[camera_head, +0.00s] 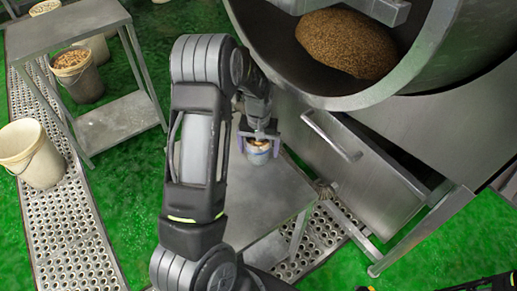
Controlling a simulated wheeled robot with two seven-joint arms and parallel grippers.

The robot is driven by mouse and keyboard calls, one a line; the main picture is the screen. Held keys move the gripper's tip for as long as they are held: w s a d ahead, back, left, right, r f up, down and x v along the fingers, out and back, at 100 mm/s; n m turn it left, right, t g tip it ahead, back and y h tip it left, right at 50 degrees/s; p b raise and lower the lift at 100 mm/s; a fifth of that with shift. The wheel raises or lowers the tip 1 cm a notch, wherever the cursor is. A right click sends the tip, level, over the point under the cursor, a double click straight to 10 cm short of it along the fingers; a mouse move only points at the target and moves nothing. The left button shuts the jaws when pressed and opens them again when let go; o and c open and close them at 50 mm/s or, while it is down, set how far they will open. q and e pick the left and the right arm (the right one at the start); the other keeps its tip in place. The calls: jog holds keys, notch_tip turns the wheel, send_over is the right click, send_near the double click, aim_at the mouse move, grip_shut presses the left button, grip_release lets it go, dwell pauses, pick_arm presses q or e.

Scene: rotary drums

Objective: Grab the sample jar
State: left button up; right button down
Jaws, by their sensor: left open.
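The sample jar (258,157) is a small pale container with brownish contents, standing on a low metal table (270,196) in the middle of the head view. My left gripper (259,143) is right at the jar's top, with its fingers apart on either side of it. The gripper is open. The upper part of the jar is partly hidden by the gripper. My right gripper cannot be made out; only dark parts show at the bottom right edge.
A large steel drum (440,45) holding brown grain (346,44) stands at the upper right, above a steel drawer with a handle (331,137). A metal table (65,27) and white buckets (30,153) are at the left. Green floor is open at the lower right.

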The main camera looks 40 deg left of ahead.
pick_arm(q)
jog(key=shift+c, duration=0.2)
jog(key=c, duration=1.8)
